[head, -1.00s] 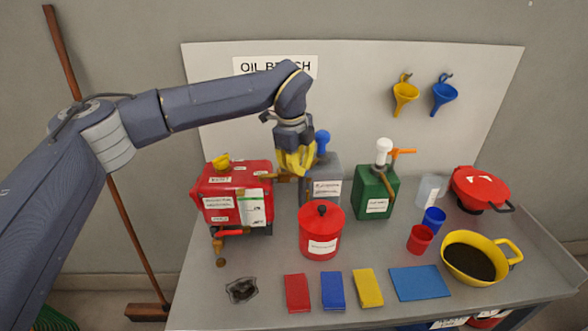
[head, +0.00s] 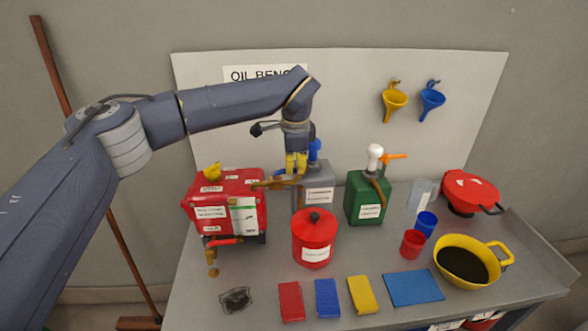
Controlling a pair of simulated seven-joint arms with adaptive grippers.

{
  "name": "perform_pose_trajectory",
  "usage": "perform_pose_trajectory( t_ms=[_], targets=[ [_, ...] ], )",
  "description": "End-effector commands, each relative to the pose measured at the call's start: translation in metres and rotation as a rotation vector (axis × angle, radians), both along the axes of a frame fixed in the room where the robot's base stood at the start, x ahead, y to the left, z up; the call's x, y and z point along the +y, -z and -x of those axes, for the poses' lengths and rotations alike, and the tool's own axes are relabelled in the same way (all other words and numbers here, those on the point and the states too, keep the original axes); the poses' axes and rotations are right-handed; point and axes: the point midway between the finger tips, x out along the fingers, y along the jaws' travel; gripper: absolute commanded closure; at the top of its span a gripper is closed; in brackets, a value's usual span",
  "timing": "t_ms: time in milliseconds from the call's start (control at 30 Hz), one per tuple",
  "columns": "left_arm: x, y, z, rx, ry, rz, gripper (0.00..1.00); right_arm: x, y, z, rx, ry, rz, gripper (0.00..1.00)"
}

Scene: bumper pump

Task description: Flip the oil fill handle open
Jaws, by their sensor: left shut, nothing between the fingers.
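A red metal box (head: 229,181) with white labels stands at the back left of the bench. A brass-coloured lever (head: 268,185) sticks out from its upper right side, toward a grey box (head: 319,184). I cannot tell for sure that this lever is the oil fill handle. My left gripper (head: 296,172) points down with its yellow fingers shut and empty, just above the lever's right end. I cannot tell whether they touch it. The gripper partly hides the grey box and its blue knob. My right gripper is not in view.
A red lidded can (head: 314,239) stands in front of the grey box. A green pump can (head: 367,198) stands to its right. A red lever with a brass tap (head: 213,258) juts from the red box's front. Coloured cloths (head: 327,298) lie at the bench front.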

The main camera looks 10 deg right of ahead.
Motion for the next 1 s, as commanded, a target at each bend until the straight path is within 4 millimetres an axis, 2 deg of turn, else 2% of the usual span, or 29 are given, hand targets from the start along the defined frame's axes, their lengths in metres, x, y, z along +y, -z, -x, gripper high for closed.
perform_pose_trajectory(
  t_ms=[33,567,867,1000],
  targets=[
    [0.0001,0.0045,0.0010,0.007,-0.008,-0.004,1.00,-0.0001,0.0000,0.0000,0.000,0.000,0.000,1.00],
    [0.0007,0.0038,-0.0007,0.004,-0.023,-0.004,1.00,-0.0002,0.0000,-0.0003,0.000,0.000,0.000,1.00],
    [0.0004,0.0017,-0.0011,0.002,-0.023,-0.002,0.66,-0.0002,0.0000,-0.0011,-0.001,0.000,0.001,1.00],
    [0.0003,0.0011,-0.0012,0.001,-0.023,-0.001,0.65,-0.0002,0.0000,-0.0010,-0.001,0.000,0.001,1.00]
  ],
)
